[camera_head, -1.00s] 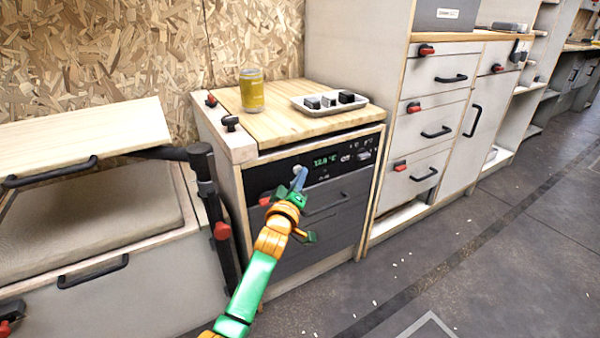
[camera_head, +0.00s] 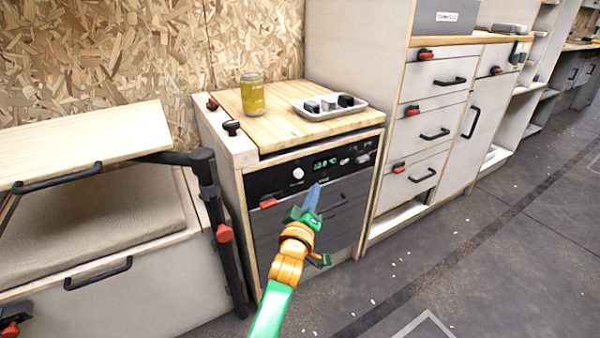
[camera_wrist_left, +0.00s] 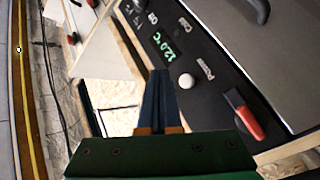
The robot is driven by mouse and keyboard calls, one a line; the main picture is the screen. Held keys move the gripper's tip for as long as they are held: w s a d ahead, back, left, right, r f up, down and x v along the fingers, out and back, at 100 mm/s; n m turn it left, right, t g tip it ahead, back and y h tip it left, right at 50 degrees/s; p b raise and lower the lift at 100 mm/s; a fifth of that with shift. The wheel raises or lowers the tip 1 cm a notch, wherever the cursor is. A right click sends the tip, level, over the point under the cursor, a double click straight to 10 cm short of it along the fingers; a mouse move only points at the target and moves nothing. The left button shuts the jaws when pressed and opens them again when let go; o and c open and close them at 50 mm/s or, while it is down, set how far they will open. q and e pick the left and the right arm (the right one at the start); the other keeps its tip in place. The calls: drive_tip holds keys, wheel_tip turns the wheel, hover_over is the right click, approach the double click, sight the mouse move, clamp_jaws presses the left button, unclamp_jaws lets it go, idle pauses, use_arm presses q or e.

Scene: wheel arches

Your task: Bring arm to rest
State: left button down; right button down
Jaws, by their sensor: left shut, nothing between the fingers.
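My left gripper (camera_head: 312,198) is shut and empty. Its arm reaches up from the bottom of the head view, in front of the dark appliance front (camera_head: 345,205). In the left wrist view, the closed fingers (camera_wrist_left: 160,98) point toward the control panel (camera_wrist_left: 200,52), with the white knob (camera_wrist_left: 186,81) beside their tips. The panel has a green display (camera_head: 325,163) and a red latch (camera_head: 268,203). Whether the fingers touch anything cannot be told. My right gripper is not in view.
A wooden top (camera_head: 270,128) above the appliance carries a yellow can (camera_head: 252,96) and a white tray (camera_head: 325,115) with small blocks. A bench with a raised lid (camera_head: 90,135) and black post (camera_head: 222,230) stands left. Drawers (camera_head: 435,130) stand right. Floor (camera_head: 490,250) is clear front right.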

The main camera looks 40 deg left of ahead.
use_arm(q)
drive_tip(key=shift+s+d, duration=0.35)
drive_tip(key=shift+d, duration=0.35)
